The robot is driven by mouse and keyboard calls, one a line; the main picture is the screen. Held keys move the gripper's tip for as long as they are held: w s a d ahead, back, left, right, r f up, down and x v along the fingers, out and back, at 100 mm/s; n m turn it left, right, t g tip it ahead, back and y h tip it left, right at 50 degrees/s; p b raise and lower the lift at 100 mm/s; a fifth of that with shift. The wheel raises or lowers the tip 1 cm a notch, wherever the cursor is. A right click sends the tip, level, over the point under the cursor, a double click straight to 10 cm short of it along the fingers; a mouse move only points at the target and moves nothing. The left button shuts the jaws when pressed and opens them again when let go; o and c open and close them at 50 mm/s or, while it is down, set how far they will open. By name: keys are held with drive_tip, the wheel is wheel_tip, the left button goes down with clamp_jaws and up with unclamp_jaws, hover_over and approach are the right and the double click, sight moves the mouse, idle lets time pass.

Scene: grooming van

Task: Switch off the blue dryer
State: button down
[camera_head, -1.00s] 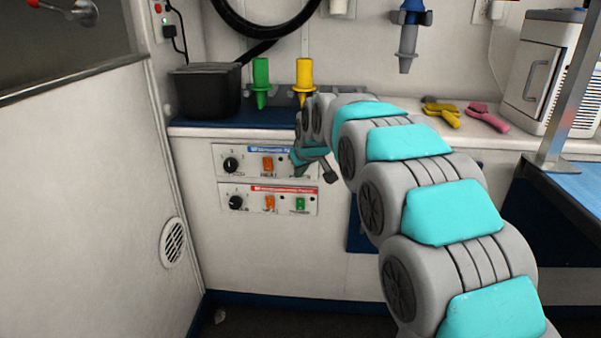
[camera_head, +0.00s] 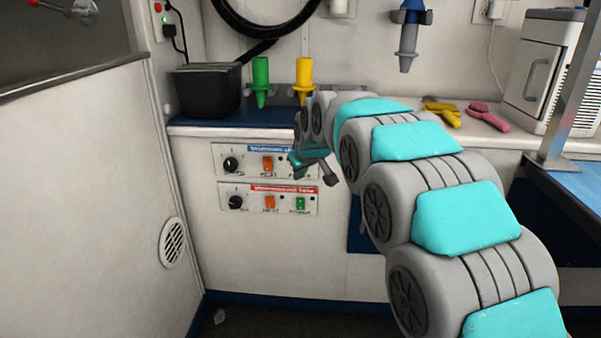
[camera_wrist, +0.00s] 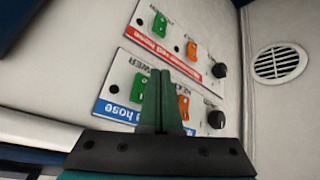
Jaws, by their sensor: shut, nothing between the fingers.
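The blue-labelled control panel (camera_head: 250,158) is on the cabinet front, with a black knob (camera_head: 231,164) and an orange switch (camera_head: 268,163). My gripper (camera_head: 314,180) is in front of its right end and hides its green switch in the head view. In the wrist view, my shut, empty fingers (camera_wrist: 161,74) point at this panel (camera_wrist: 118,105), between its green power switch (camera_wrist: 138,86) and orange heat switch (camera_wrist: 184,106). The fingers partly cover the panel; I cannot tell if they touch it. A blue nozzle (camera_head: 408,38) hangs on the wall.
Just below is a red-labelled panel (camera_head: 250,200) with its own knob, orange switch and green switch (camera_head: 300,203). A wall vent (camera_head: 172,243) is at left.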

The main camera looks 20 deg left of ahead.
drive_tip(key=s, duration=0.3)
drive_tip(key=s+d+b, duration=0.1)
drive_tip(key=shift+s+r, duration=0.3)
drive_tip(key=shift+r, duration=0.05)
drive_tip(key=shift+d, duration=0.1)
drive_tip(key=s+d+f+m+g+h+p, duration=0.1)
drive_tip(key=s+d+m, duration=0.1)
drive_tip(key=s+d, duration=0.45)
drive_tip(key=s+d+f+m+g+h, duration=0.1)
drive_tip(key=s+d, duration=0.2)
drive_tip(key=d, duration=0.7)
drive_tip(key=s+d+f+m+g+h+p, duration=0.15)
drive_tip(key=s+d, duration=0.25)
drive_tip(key=d, duration=0.4)
drive_tip(key=s+d+f+m+g, duration=0.1)
drive_tip(key=s+d, duration=0.3)
drive_tip(key=s, duration=0.5)
drive_tip(key=s+d+f+m+g+p, duration=0.1)
drive_tip(key=s+d, duration=0.4)
drive_tip(key=s, duration=0.5)
drive_tip(key=s+d+f+m+g, duration=0.2)
drive_tip(key=s+d+f+m, duration=0.1)
drive_tip(key=s, duration=0.6)
drive_tip(key=shift+s+d+g+h+p, duration=0.2)
drive_tip(key=shift+d+g+h+p, duration=0.2)
drive_tip(key=shift+d, duration=0.4)
drive_tip(key=shift+m, duration=0.25)
